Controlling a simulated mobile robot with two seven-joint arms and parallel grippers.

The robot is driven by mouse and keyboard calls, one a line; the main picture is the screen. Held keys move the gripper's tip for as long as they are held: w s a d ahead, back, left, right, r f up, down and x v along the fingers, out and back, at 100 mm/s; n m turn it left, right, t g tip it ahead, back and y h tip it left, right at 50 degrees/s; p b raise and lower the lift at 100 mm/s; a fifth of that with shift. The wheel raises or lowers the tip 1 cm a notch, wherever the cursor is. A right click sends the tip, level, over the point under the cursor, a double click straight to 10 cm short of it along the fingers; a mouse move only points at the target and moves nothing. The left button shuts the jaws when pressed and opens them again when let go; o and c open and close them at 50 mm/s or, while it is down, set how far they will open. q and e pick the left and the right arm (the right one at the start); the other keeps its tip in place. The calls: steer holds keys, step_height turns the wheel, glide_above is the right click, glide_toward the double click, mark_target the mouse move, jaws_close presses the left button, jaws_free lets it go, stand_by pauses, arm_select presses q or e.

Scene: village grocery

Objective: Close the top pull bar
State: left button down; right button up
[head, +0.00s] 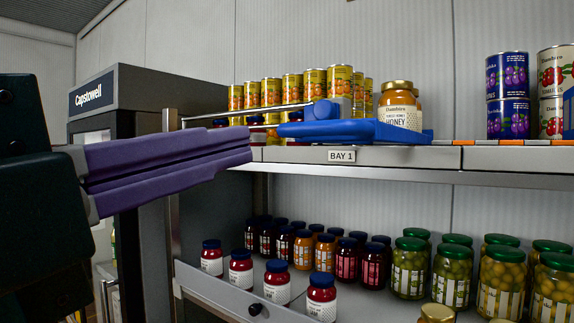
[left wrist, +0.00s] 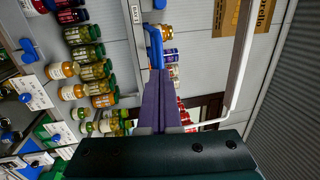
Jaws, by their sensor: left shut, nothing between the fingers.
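My left gripper (head: 250,148) has purple fingers pressed together with nothing between them; it also shows in the left wrist view (left wrist: 157,72). Its tips are at the front edge of the upper shelf, left of the BAY 1 label. A blue fitting (head: 370,130) with a rounded blue cap (head: 325,109) sits at that shelf edge, just right of the tips. I cannot tell whether the tips touch it. A thin metal bar (head: 240,113) runs left from the cap, in front of yellow cans. I cannot tell which part is the pull bar. My right gripper is not in view.
The upper shelf (head: 500,158) holds yellow cans (head: 292,90), honey jars (head: 400,108) and purple cans (head: 508,75). Below, a lower shelf (head: 210,285) is crowded with jars. A grey Capstowell cabinet (head: 150,90) stands behind the gripper at left.

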mark_target(305, 129)
arm_select(q)
steer(key=x, duration=0.4)
steer(key=p+x, duration=0.1)
steer(key=x, duration=0.1)
steer(key=shift+w+d+r, duration=0.15)
steer(key=shift+d+r, duration=0.1)
steer(key=shift+r, duration=0.1)
steer(key=shift+w+d+f, duration=0.1)
steer(key=shift+w+d, duration=0.1)
steer(key=shift+w, duration=0.1)
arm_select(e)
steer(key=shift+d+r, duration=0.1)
arm_select(q)
steer(key=shift+w, duration=0.1)
